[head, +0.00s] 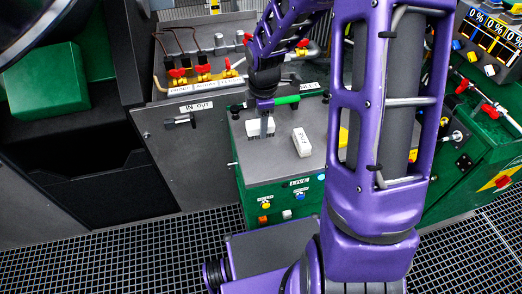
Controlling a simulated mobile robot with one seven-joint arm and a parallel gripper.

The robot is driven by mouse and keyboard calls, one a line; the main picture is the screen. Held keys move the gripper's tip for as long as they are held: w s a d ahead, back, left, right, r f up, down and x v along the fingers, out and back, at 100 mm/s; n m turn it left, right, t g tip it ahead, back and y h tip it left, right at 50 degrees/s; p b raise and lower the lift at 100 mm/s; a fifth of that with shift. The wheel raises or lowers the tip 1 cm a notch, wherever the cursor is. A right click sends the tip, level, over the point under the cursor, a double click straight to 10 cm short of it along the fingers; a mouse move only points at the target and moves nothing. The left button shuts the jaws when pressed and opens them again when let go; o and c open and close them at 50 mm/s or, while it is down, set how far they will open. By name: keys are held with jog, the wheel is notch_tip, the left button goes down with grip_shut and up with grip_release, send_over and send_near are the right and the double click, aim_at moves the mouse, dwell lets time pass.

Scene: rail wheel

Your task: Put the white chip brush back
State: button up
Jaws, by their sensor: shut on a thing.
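My gripper (264,128) points down over the grey top of a green cabinet (266,165), near its back left. It is shut on a small white piece (254,127), which looks like the white chip brush. The fingers hide part of it, and I cannot tell whether it touches the cabinet top. A white block with dark lettering (302,142) lies to its right on the same top. The lettering is too small to read.
A panel with red-handled valves (203,70) stands behind, left of the gripper. Green control consoles (462,150) stand on the right. My purple arm hides the cabinet's right side. The grated floor (120,245) is open at the front left.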

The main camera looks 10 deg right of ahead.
jog(key=shift+s+r+g, duration=0.2)
jog(key=shift+r+g, duration=0.2)
jog(key=shift+r, duration=0.25)
grip_shut()
notch_tip(320, 180, down, 10)
jog(key=shift+r+b, duration=0.1)
jog(key=shift+b, duration=0.35)
jog(key=o, duration=1.2)
grip_release()
jog(key=shift+r, duration=0.1)
notch_tip(320, 180, up, 12)
jog(key=shift+s+f+p, duration=0.1)
jog(key=shift+p, duration=0.5)
